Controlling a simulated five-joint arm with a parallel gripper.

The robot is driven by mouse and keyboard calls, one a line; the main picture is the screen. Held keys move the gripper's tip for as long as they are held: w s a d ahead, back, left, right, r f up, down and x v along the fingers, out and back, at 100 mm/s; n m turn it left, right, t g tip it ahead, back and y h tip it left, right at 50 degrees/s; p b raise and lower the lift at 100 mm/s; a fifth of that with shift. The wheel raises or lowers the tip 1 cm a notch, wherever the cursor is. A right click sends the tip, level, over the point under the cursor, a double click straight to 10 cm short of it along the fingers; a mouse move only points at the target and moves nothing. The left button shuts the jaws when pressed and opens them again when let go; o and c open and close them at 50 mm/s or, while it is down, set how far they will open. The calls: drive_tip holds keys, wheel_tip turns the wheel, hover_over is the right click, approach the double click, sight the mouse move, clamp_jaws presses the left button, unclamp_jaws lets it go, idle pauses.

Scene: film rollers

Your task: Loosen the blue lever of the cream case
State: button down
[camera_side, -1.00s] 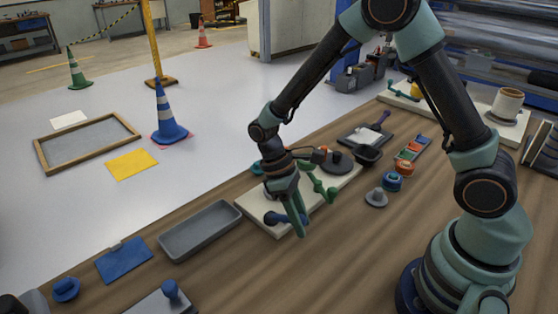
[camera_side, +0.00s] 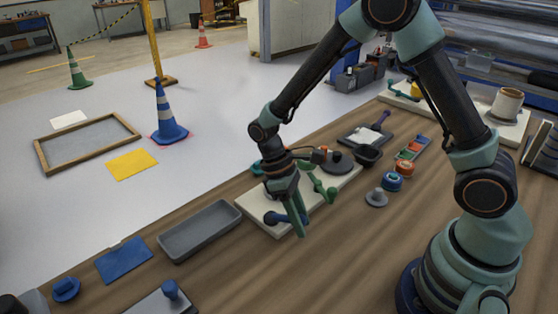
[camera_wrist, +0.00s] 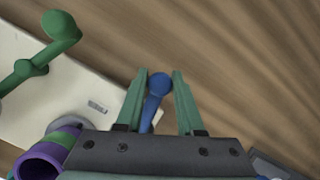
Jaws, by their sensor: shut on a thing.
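The cream case (camera_side: 326,197) lies on the wooden bench as a long flat slab; it also shows at the left of the wrist view (camera_wrist: 28,95). In the wrist view the blue lever (camera_wrist: 159,85) has a round knob and a slim arm running back toward my gripper's body. My gripper (camera_side: 301,233) points down at it, with its green fingers on either side of the lever, shut on it. The lever's pivot is hidden in the wrist view. A green lever (camera_side: 320,186) stands farther along the case.
A grey tray (camera_side: 199,231) lies just left of the case. A grey knobbed piece (camera_side: 377,198), blue and orange rollers (camera_side: 392,181) and a dark cup (camera_side: 368,155) lie to the right. The bench in front of the case is clear.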

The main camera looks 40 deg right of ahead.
drive_tip(key=shift+w+d+n, duration=0.2)
drive_tip(key=shift+d+n, duration=0.3)
drive_tip(key=shift+n, duration=0.15)
drive_tip(key=shift+w+d+n, duration=0.2)
drive_tip(key=shift+d+n, duration=0.25)
drive_tip(key=shift+n, duration=0.2)
drive_tip(key=c, duration=0.5)
unclamp_jaws()
drive_tip(key=shift+c, duration=0.2)
drive_tip(key=shift+r, duration=0.1)
drive_tip(key=d+v, duration=0.1)
drive_tip(key=v, duration=1.1)
drive_tip(key=shift+a, duration=0.4)
drive_tip(key=shift+s, duration=0.1)
